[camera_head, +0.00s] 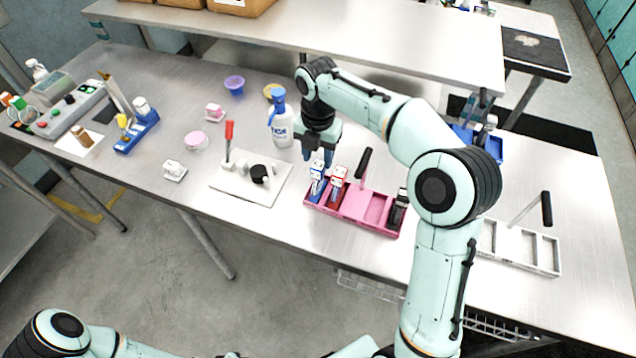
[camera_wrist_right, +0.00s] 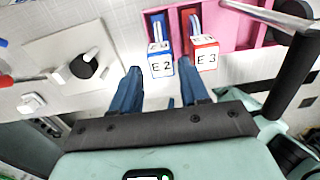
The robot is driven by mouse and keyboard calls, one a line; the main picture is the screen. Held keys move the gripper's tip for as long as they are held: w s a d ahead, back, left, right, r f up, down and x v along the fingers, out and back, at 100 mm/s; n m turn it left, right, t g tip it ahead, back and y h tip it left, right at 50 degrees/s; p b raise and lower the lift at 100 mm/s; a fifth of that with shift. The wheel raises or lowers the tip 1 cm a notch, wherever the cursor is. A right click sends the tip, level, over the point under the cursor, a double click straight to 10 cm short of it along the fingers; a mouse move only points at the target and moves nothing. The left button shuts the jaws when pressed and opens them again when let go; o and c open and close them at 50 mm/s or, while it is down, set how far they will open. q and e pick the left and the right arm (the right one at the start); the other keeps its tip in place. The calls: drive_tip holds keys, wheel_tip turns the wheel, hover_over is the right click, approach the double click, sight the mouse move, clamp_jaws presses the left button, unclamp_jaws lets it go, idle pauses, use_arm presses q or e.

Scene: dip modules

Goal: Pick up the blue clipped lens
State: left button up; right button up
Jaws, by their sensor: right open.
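A blue clip-like module with a white end block marked "E 2", likely the blue clipped lens (camera_head: 317,183), stands in the left slot of the pink tray (camera_head: 357,206). It also shows in the right wrist view (camera_wrist_right: 161,60). A red module (camera_head: 337,184) with a white block marked "E 3" stands just right of it, also in the right wrist view (camera_wrist_right: 204,54). My right gripper (camera_head: 319,153) is open and empty, just behind the blue module in the head view. In the wrist view its fingers (camera_wrist_right: 160,82) are spread, apart from the white block. My left gripper is out of frame.
The pink tray has an upright black handle (camera_head: 364,164) and a dark module (camera_head: 398,208) at its right end. A white plate (camera_head: 250,178) with a black knob and red-handled lever lies left. A blue-capped bottle (camera_head: 280,125) stands close behind the right gripper.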

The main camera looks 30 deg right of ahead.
wheel_tip(320, 180, down, 2)
drive_tip(key=shift+s+f, duration=0.15)
clamp_jaws()
drive_tip(key=shift+r, duration=0.2)
